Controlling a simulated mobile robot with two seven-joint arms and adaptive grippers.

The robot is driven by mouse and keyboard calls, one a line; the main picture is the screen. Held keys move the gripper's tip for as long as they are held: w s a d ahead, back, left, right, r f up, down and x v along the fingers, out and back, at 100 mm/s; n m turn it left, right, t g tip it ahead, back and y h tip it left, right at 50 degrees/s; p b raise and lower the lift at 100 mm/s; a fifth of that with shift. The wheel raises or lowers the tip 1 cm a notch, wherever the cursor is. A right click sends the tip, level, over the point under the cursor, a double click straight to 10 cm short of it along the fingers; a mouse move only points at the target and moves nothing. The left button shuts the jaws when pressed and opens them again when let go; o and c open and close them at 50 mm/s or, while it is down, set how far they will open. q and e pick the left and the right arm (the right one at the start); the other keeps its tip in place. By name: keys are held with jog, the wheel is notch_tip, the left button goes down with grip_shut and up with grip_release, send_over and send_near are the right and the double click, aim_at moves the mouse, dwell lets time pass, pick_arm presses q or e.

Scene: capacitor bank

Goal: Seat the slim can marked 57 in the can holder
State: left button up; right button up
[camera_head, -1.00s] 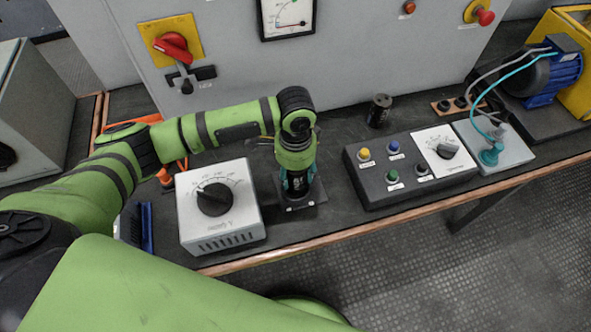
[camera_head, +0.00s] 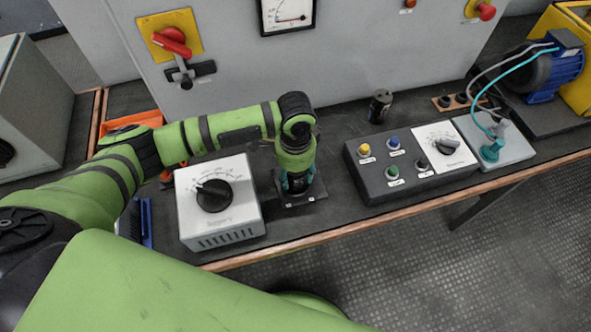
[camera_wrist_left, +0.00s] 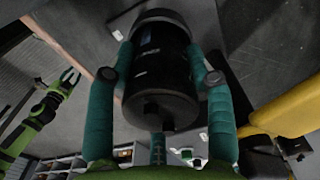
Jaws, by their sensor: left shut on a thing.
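My left gripper (camera_head: 298,187) points down over a dark holder plate (camera_head: 316,192) at the front of the bench. In the left wrist view, the teal fingers of my left gripper (camera_wrist_left: 162,95) are shut on a black slim can (camera_wrist_left: 160,65). Its two-stud end faces the camera; I cannot read its number. In the head view the gripper mostly hides the can, and I cannot tell whether its lower end is inside the holder. My right gripper (camera_wrist_left: 70,78) shows small at the left of the wrist view, its fingers apart and empty.
A white dial box (camera_head: 222,228) stands close left of the gripper. A dark button panel (camera_head: 372,193) stands to the right. Another black can (camera_head: 380,107) stands behind, near the grey cabinet (camera_head: 345,65). The bench's front edge (camera_head: 330,229) is close.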

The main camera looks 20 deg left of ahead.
pick_arm(q)
jog(key=shift+f, duration=0.45)
jog(key=o, duration=1.6)
jog(key=shift+c, duration=0.2)
